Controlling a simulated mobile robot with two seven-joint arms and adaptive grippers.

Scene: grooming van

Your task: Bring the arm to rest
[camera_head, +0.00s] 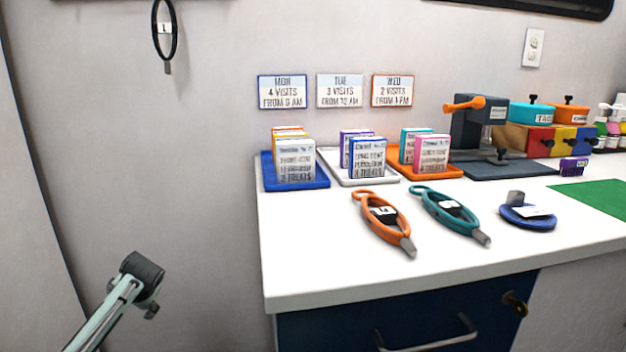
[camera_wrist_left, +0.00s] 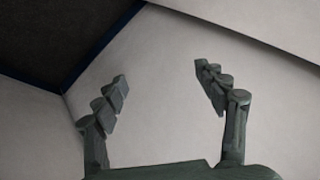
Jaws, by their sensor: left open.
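My left arm (camera_head: 112,308) comes in at the lower left of the head view, pale green with a dark end piece. It stands in front of the wall, to the left of the white counter and apart from it. In the left wrist view my left gripper (camera_wrist_left: 164,88) is open, its two jointed dark fingers spread wide. Nothing is between the fingers; pale wall surfaces show behind them. My right arm and gripper do not show in either view.
The white counter (camera_head: 330,275) fills the right side, above a blue drawer (camera_head: 400,322). Card trays, an orange looped tool (camera_head: 381,218), a teal looped tool (camera_head: 450,212) and a blue disc (camera_head: 527,216) are on it. A black loop (camera_head: 164,30) hangs on the wall.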

